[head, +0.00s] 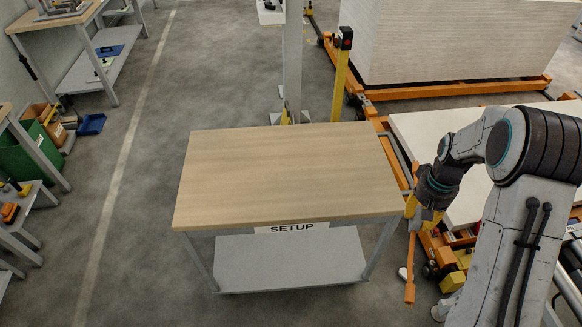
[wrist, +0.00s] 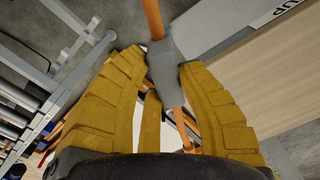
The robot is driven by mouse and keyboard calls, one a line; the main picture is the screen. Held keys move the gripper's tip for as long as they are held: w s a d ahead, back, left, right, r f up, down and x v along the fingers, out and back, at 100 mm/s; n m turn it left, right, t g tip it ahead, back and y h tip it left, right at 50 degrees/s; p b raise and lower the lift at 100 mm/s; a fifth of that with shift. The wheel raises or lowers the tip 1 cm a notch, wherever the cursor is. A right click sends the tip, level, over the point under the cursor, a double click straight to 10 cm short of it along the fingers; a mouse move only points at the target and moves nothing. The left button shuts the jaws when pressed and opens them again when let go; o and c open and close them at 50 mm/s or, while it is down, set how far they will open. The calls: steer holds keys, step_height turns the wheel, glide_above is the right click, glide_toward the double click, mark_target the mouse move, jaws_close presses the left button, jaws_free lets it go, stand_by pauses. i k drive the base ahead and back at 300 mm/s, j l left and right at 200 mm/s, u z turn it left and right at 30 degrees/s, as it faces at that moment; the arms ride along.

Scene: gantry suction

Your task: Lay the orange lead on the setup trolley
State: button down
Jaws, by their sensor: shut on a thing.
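The setup trolley (head: 290,175) stands in the middle of the head view, with a bare wooden top, a grey lower shelf and a SETUP label on its front edge. My gripper (head: 424,217) is just beyond the trolley's right front corner, shut on the orange lead (head: 410,270). The lead hangs down from the fingers beside the trolley. In the wrist view, the yellow fingers (wrist: 165,85) close around a grey part of the lead (wrist: 153,15), and orange shows on both sides of it. The trolley's top (wrist: 265,75) lies at the right there.
A large white block (head: 455,45) on an orange frame stands at the back right. A low white slab (head: 480,150) lies behind my arm. Benches and a green bin (head: 40,150) line the left side. The floor (head: 140,200) left of the trolley is clear.

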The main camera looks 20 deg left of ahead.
mark_target(304, 170)
steer(key=u, duration=0.45)
steer(key=i+l+u, duration=0.15)
steer(key=u, duration=0.75)
steer(key=l+u, duration=0.15)
steer(key=u, duration=0.3)
steer(key=i+l+u, duration=0.1)
steer(key=u, duration=0.35)
steer(key=l+u, duration=0.15)
steer(key=u, duration=0.3)
steer(key=l+u, duration=0.1)
steer(key=u, duration=0.35)
